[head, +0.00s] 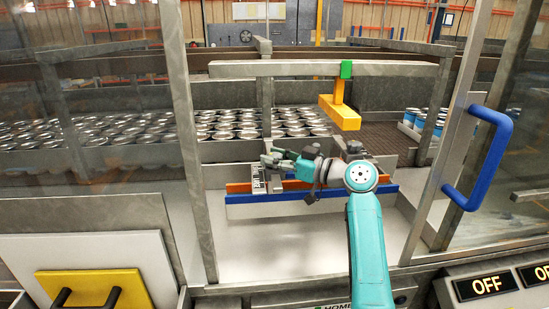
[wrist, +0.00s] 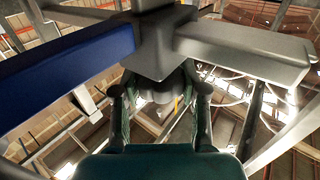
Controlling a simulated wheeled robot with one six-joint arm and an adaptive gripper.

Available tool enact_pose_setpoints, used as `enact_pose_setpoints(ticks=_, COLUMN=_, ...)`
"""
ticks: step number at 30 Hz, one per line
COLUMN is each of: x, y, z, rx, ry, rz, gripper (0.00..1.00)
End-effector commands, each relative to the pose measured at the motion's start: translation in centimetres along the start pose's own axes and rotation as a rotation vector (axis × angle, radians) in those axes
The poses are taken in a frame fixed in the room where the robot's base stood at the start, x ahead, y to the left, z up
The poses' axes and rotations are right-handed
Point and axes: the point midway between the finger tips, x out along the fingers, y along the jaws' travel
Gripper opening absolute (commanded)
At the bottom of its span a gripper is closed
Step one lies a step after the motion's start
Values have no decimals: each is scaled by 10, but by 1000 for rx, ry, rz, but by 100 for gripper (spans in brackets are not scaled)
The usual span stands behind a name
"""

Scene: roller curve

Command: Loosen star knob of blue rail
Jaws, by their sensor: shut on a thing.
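The blue rail (head: 310,196) runs level across the front of the opening in the head view. It also shows at the left of the wrist view (wrist: 65,62), meeting a grey clamp block (wrist: 160,50). My gripper (head: 274,161) is at the left part of the rail, above it in the picture. In the wrist view its fingers are shut on a grey knob (wrist: 178,78) just under the block. The fingers and block hide most of the knob, so its star shape cannot be made out. The knob cannot be told apart in the head view.
An orange rail (head: 238,188) lies just behind the blue one. A yellow block (head: 340,112) hangs from a grey beam (head: 300,69) above. Many cans (head: 95,140) stand behind. Frame posts and a door with a blue handle (head: 487,158) border the opening.

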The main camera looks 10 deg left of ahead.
Motion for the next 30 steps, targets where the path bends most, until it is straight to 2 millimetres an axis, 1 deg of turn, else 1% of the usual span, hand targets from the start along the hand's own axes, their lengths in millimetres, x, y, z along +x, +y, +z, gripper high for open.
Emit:
enact_pose_setpoints(ticks=1, x=0, y=1, z=7, rx=8, ry=-10, rz=-24, gripper=8)
enact_pose_setpoints(ticks=9, x=0, y=0, z=8, rx=9, ry=-11, rz=-104, gripper=8)
enact_pose_setpoints(ticks=24, x=1, y=-1, z=8, rx=9, ry=-12, rz=-121, gripper=8)
enact_pose_setpoints(ticks=25, x=1, y=-1, z=8, rx=9, ry=-12, rz=-121, gripper=50)
enact_pose_setpoints(ticks=26, x=1, y=-1, z=8, rx=9, ry=-12, rz=-121, gripper=58)
enact_pose_setpoints(ticks=27, x=1, y=-1, z=8, rx=9, ry=-11, rz=-120, gripper=68)
enact_pose_setpoints(ticks=28, x=1, y=-1, z=7, rx=8, ry=-10, rz=-120, gripper=69)
enact_pose_setpoints(ticks=30, x=1, y=-1, z=6, rx=6, ry=-9, rz=-119, gripper=69)
